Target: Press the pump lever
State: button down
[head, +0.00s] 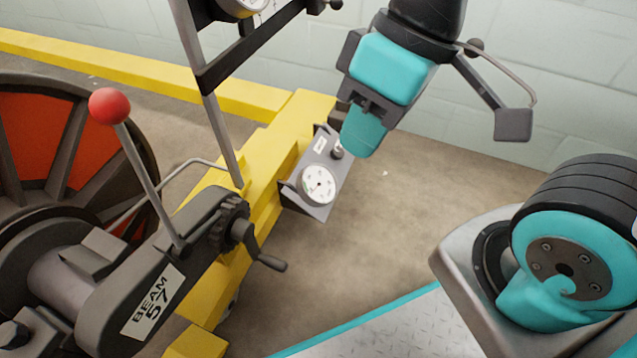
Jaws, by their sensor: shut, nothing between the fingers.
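My gripper (361,148) has teal fingers and points down, shut and empty, at the upper middle. Its tip appears just to the right of a small grey panel (313,204) on the yellow beam. The panel has a round white gauge (318,185) and a small dark knob or switch (337,151) with a pale tip. I cannot tell whether the gripper touches this knob. A long grey lever (148,180) with a red ball (109,106) stands tilted on the housing marked "BEAM 57" at the left. No label shows which of these is the pump lever.
The yellow frame (262,160) runs across the left and middle. A hand crank (262,259) juts out from the housing (110,290). A grey upright post (222,140) stands left of the panel. The floor right of the panel is clear.

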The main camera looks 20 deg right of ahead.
jog(key=shift+r, duration=0.1)
dwell(0.4)
notch_tip(320, 180, up, 5)
jog(key=p, duration=0.5)
